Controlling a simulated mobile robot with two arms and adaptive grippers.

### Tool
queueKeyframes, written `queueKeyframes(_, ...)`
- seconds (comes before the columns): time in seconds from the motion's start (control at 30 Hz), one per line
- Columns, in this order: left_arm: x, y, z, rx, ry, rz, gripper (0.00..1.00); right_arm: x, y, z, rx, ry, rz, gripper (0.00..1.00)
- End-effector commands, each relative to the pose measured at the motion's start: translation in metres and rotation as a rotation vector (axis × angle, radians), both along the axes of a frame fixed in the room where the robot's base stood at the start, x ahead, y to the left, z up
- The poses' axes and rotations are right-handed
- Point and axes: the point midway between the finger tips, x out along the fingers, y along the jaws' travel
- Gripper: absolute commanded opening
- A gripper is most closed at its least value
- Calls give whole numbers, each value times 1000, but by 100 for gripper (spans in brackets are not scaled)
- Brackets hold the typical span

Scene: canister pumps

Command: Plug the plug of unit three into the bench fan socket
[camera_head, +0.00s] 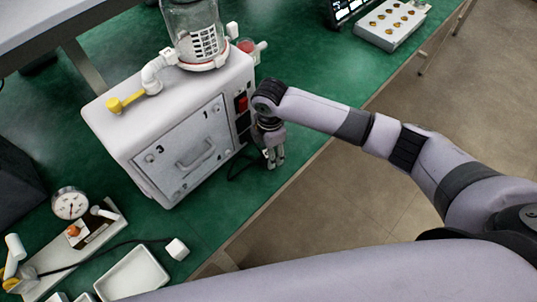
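A pale box unit (178,125) stands on the green bench, with a "3" and a "1" on its front panel and a red switch (242,104) on its right side. My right gripper (275,162) points down just right of that side; its finger gap is too small to read. A thin black cable (236,170) lies on the bench between the unit and the gripper; its end is hidden. A white plug-like block (177,249) lies on the bench in front, at the end of another dark cable. I cannot identify the bench fan socket. My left gripper is out of view.
A clear canister (193,25) stands on the unit, beside a yellow-ended pipe (126,102). A gauge (70,203) and a white tray (133,274) are at lower left. A box with brass-coloured contacts (391,22) is at back right. The bench edge runs close beside my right gripper.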

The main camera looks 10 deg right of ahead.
Motion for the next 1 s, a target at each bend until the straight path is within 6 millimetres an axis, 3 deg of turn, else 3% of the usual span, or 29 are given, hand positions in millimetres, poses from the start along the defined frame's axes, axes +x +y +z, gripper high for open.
queueKeyframes(0.13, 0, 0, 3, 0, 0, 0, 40, 0, 0, -15, -1, -1, 0, 53)
queueKeyframes(0.4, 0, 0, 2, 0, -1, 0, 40, 0, 0, -17, -1, -2, 1, 52)
queueKeyframes(1.0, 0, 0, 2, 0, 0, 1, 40, 0, -1, -17, -1, -2, 0, 12)
